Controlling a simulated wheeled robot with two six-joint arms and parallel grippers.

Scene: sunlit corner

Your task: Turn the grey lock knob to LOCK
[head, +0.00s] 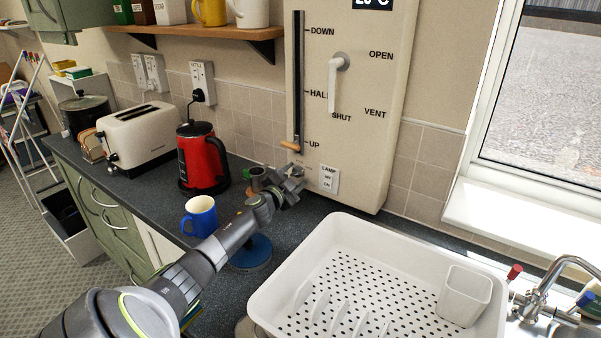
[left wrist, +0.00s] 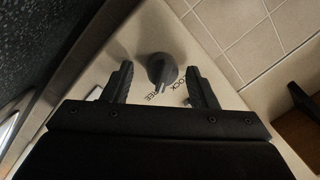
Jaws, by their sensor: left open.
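The grey lock knob (left wrist: 161,70) shows in the left wrist view on a cream panel, with a lighter ridge pointing down toward the gripper. Partly covered LOCK and FREE lettering lies just below it; I cannot tell which word the ridge marks. My left gripper (left wrist: 159,77) is open, one finger to each side of the knob in that view; no contact shows. In the head view the left gripper (head: 291,184) is at the lower left of the cream wall panel (head: 365,150), where it largely hides the knob. My right gripper is not in view.
A red kettle (head: 202,158), a blue mug (head: 200,214) and a toaster (head: 138,133) stand left of my arm. A white dish rack (head: 400,240) fills the counter on the right, by the tap (head: 540,295). The panel carries a slider handle (head: 290,146) and a lamp switch (head: 328,179).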

